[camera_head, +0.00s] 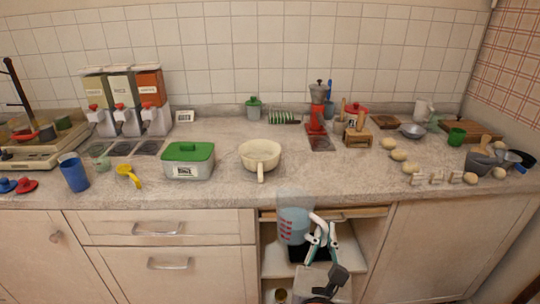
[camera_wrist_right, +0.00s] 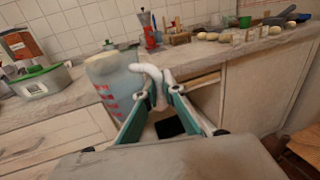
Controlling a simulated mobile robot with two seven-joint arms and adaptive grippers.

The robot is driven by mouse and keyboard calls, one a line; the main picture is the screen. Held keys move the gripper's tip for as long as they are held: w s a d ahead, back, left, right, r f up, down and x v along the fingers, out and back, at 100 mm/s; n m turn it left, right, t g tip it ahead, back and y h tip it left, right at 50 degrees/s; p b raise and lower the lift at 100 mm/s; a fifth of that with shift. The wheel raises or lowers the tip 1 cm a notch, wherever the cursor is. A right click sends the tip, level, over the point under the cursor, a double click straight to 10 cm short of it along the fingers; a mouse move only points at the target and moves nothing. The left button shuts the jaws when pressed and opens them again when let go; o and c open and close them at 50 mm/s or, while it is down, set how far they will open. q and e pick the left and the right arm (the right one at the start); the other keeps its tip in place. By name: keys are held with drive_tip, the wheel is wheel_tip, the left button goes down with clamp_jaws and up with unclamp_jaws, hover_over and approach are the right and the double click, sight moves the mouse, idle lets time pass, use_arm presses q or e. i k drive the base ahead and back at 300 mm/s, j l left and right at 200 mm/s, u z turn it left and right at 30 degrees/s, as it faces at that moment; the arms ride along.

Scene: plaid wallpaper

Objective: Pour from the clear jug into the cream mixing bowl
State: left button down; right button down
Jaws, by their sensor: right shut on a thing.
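The cream mixing bowl (camera_head: 260,153) stands upright on the counter near its middle, its handle pointing to the front edge. The clear jug (camera_head: 292,226) has red markings and bluish contents. It is upright, in front of the cabinet below the counter edge, in front of and slightly right of the bowl. My right gripper (camera_head: 319,236) is shut on the jug's white handle. In the right wrist view the jug (camera_wrist_right: 113,82) is left of the fingers (camera_wrist_right: 158,92), with the handle between them. The bowl is not visible there. My left gripper is not in view.
A green-lidded container (camera_head: 188,166) stands left of the bowl. A moka pot (camera_head: 317,110) and a wooden box (camera_head: 357,134) stand at the back right. Round, pale items (camera_head: 400,156) lie further right. The counter edge and an open cabinet shelf (camera_head: 345,246) are near the jug.

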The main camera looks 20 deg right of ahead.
sight(260, 156)
drive_tip(key=j+z, duration=0.3)
drive_tip(key=j, duration=0.8)
drive_tip(key=j+z, duration=0.3)
drive_tip(key=j, duration=0.85)
